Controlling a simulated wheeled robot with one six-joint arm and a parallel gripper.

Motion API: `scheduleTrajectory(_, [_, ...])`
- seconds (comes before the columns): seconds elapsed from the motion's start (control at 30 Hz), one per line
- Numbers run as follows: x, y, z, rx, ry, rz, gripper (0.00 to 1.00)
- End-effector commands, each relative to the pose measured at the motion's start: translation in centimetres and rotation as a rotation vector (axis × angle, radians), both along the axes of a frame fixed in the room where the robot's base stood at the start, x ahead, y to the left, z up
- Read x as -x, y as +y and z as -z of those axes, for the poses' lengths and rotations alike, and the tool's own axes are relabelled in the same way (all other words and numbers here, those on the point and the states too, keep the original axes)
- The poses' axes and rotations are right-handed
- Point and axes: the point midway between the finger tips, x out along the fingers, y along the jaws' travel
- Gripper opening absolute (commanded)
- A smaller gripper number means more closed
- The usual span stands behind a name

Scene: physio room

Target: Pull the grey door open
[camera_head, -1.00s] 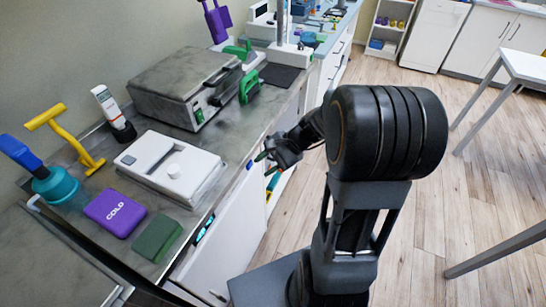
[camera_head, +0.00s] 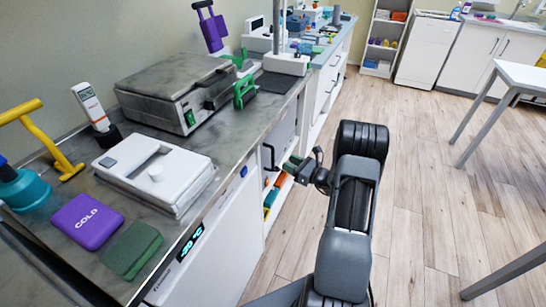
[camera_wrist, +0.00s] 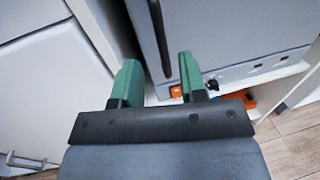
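The grey door (camera_wrist: 205,40) fills the upper middle of the wrist view, with a dark upright bar handle (camera_wrist: 160,38) near its left edge. In the head view the grey door (camera_head: 284,128) is seen at a steep angle on the counter's front, with its handle (camera_head: 268,157) at the near edge. My gripper (camera_wrist: 157,80) is open, its two green fingers apart with nothing between them. The handle's lower end shows in the gap, seemingly beyond the fingertips. In the head view my gripper (camera_head: 298,162) is right of the handle, in front of the cabinet.
A white appliance front with a lit display (camera_head: 190,242) stands left of the door. Orange and green items lie on an open shelf (camera_head: 272,190) below it. The counter holds a grey machine (camera_head: 178,90) and a white device (camera_head: 155,172).

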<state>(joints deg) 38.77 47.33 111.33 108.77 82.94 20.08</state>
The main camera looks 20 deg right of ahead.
Motion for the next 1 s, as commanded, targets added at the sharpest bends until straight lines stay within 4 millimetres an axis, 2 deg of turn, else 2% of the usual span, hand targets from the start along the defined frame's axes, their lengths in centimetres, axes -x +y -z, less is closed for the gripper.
scheduleTrajectory(0.2, [-3.6,2.3,0.1,0.002,0.000,-0.004,0.39])
scheduleTrajectory(0.43, [-6.0,3.7,0.1,0.002,0.000,-0.002,0.39])
scheduleTrajectory(0.63, [-7.0,4.3,0.0,0.001,0.002,-0.001,0.39])
scheduleTrajectory(0.97, [-7.1,4.4,0.0,0.001,0.002,-0.001,0.39])
scheduleTrajectory(1.0, [-7.1,4.4,0.0,0.001,0.002,-0.001,0.35])
